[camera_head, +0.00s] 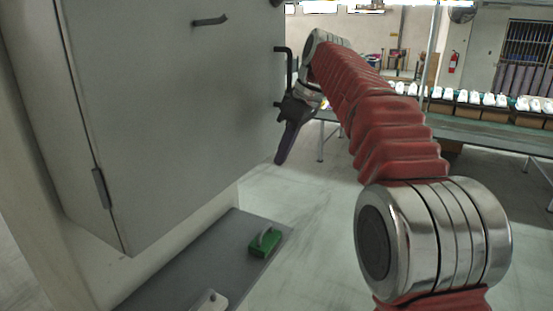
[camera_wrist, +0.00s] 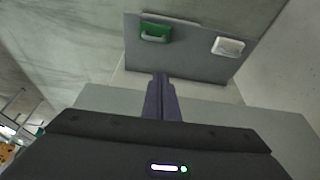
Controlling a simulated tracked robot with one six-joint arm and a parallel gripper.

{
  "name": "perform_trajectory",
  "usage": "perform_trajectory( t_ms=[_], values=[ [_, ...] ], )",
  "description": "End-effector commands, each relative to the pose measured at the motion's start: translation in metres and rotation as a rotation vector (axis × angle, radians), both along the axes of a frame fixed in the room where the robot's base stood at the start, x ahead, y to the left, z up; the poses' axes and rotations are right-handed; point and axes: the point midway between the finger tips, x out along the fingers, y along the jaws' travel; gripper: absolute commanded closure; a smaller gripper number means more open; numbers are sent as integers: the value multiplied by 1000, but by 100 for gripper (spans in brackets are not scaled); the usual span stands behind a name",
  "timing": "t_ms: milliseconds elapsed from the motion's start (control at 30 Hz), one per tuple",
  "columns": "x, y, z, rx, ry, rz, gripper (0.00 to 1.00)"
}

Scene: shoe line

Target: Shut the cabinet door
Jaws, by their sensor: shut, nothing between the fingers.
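The grey cabinet (camera_head: 85,130) fills the left of the head view. Its broad flat door panel (camera_head: 180,110) has a hinge (camera_head: 102,188) at the lower left and a small dark handle (camera_head: 210,20) near the top. A dark bar handle (camera_head: 289,65) stands out at the panel's right edge. I cannot tell how far the door stands open. My gripper (camera_head: 280,160) is just right of that edge, below the bar handle, pointing down. Its purple fingers are together and empty; they also show in the wrist view (camera_wrist: 161,77). Whether it touches the panel is unclear.
A table (camera_head: 490,136) with several white shoes stands at the back right. The floor between is clear.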

Motion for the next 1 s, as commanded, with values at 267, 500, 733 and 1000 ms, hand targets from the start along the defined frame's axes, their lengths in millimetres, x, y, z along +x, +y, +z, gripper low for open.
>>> perform_trajectory(
  t_ms=[267,500,733,1000],
  values=[
    [-5,-10,27,0,-1,0,100],
    [-11,-17,52,0,-1,2,100],
    [-14,-22,69,0,0,2,100],
    [-17,-24,78,-1,1,4,100]
  ],
)
